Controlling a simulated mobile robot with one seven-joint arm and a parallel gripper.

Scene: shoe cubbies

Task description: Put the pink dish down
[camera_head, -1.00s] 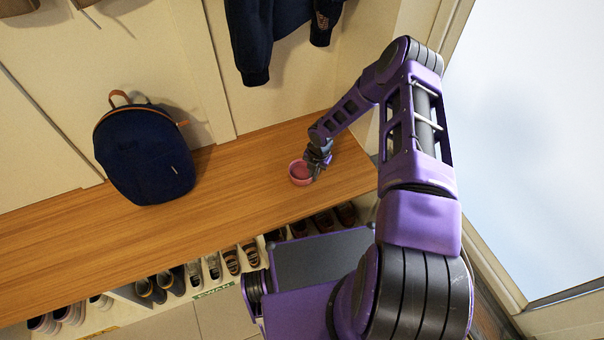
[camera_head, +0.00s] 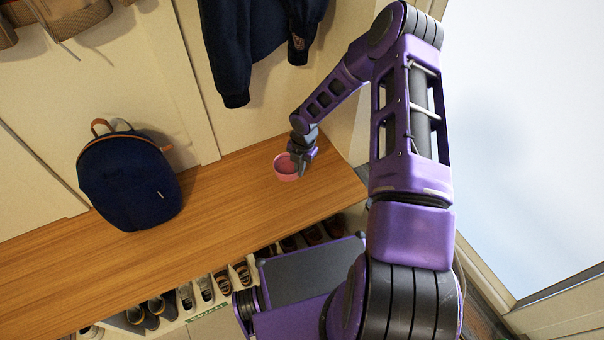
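The pink dish (camera_head: 285,171) is a small round bowl at the right part of the wooden bench top (camera_head: 228,197). It appears upright, at or just above the bench surface; I cannot tell whether it touches. My gripper (camera_head: 300,167) points down at the dish's right rim. The fingers overlap that rim, and the fingertips are too small and partly hidden to show whether they are shut on it.
A dark blue backpack (camera_head: 128,180) stands on the bench to the left. A dark jacket (camera_head: 258,42) hangs on the wall above. Several shoes (camera_head: 205,288) sit in cubbies under the bench. The bench between backpack and dish is clear.

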